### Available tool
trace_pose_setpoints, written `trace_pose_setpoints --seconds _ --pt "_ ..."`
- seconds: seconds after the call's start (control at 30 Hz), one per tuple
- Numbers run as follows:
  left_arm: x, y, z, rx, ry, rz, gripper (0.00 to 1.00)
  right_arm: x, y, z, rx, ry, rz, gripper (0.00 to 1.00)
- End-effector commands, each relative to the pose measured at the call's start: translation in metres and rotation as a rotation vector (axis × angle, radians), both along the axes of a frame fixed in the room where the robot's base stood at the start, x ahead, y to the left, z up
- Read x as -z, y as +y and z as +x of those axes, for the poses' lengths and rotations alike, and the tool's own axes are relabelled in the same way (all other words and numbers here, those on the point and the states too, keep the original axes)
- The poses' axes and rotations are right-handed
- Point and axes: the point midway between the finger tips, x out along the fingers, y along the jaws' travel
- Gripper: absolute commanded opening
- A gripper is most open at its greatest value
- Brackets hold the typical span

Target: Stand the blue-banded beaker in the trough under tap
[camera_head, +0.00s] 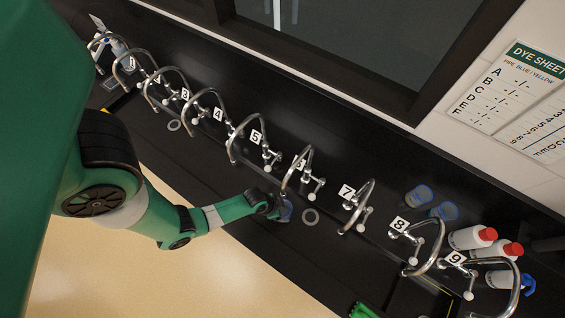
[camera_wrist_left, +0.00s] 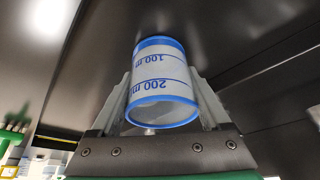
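My left gripper (camera_head: 279,208) is low over the dark bench, just in front of tap 6 (camera_head: 298,170). It is shut on the blue-banded beaker (camera_wrist_left: 160,85), with one finger on each side of it in the left wrist view. The beaker is clear, with blue rims and blue marks reading 100 and 200. Only a small bluish part of it (camera_head: 287,212) shows past the gripper in the head view. I cannot tell whether its base touches the surface.
Numbered curved taps line the wall; tap 7 (camera_head: 357,208) is just right of the gripper. A grey ring (camera_head: 310,216) lies beside the beaker. Two blue beakers (camera_head: 418,195) (camera_head: 444,211) and red-capped bottles (camera_head: 473,237) stand at the right. A bright green object (camera_head: 362,311) is at the front.

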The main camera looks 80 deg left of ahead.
Motion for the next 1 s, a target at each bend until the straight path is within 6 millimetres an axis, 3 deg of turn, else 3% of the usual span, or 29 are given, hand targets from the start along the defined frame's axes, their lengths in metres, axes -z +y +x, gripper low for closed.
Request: trace_pose_setpoints --seconds 0.03,0.1,0.47,0.9,1.0 --pt "0.001 0.000 0.000 0.000 0.000 0.000 0.87 0.000 0.000 0.000 0.000 0.000 0.000 0.55" --pt "0.000 0.000 0.000 0.000 0.001 0.000 1.00 0.000 0.000 0.000 0.000 0.000 0.000 0.55" --pt "-0.010 0.000 -0.003 -0.001 0.000 0.000 1.00 -0.007 0.000 0.000 0.000 0.000 0.000 0.55" --pt "-0.105 -0.005 -0.040 -0.002 0.001 -0.001 1.00 -0.055 0.000 0.000 0.000 0.000 0.000 0.55" --pt "-0.113 -0.005 -0.044 -0.003 0.001 -0.001 1.00 -0.062 0.000 0.000 0.000 0.000 0.000 0.55"
